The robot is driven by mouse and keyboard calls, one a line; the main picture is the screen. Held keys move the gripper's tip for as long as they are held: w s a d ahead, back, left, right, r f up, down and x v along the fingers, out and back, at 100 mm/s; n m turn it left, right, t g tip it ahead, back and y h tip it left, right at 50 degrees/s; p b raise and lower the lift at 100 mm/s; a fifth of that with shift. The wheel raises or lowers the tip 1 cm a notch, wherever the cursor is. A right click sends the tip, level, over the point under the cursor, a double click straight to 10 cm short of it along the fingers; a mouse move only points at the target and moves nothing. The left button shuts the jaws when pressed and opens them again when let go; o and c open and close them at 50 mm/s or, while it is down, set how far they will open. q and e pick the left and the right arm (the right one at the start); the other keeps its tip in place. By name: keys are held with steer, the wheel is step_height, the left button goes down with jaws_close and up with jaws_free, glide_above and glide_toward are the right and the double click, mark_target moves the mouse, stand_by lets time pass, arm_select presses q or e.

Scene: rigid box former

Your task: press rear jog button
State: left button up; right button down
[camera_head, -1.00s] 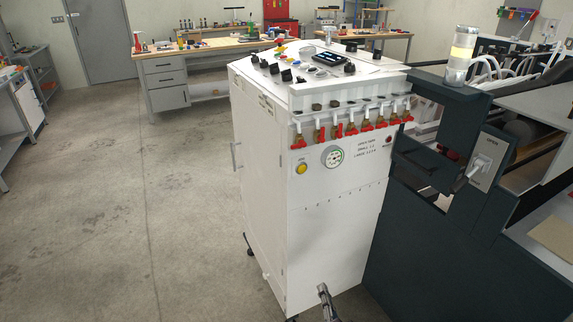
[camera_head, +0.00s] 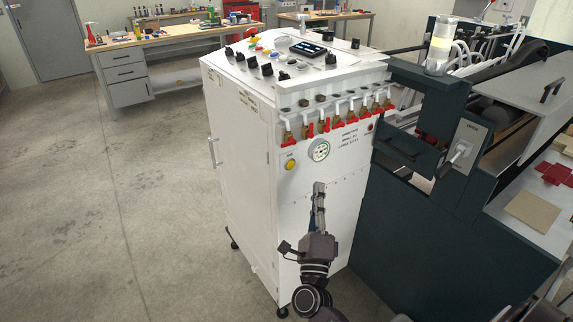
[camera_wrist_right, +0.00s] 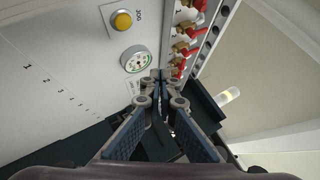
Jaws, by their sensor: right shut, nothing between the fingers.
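The yellow round jog button (camera_head: 291,165) sits on the front face of the white control cabinet (camera_head: 240,150), left of a round gauge (camera_head: 319,150). In the right wrist view the yellow button (camera_wrist_right: 122,20) is at the upper left, beside the label "JOG". The gauge (camera_wrist_right: 135,60) is below it there. My right gripper (camera_head: 319,187) is shut and empty in front of the cabinet, below and right of the button and apart from it. Its closed fingertips (camera_wrist_right: 160,73) point up the cabinet face in the wrist view. My left gripper is not in view.
A row of red-handled valves (camera_head: 340,119) runs above the gauge. Knobs and a small display (camera_head: 306,48) are on the cabinet top. A dark machine with a lever (camera_head: 459,150) stands close on the right. Open floor (camera_head: 120,220) lies to the left.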

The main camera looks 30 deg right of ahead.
mark_target(290, 165)
steer(key=w+b, duration=0.3)
steer(key=w, duration=0.5)
steer(key=shift+w+a, duration=0.35)
steer(key=shift+w, duration=0.05)
steer(key=shift+w+b, duration=0.1)
steer(key=shift+b, duration=0.2)
stand_by(1.1)
steer(key=shift+w, duration=0.3)
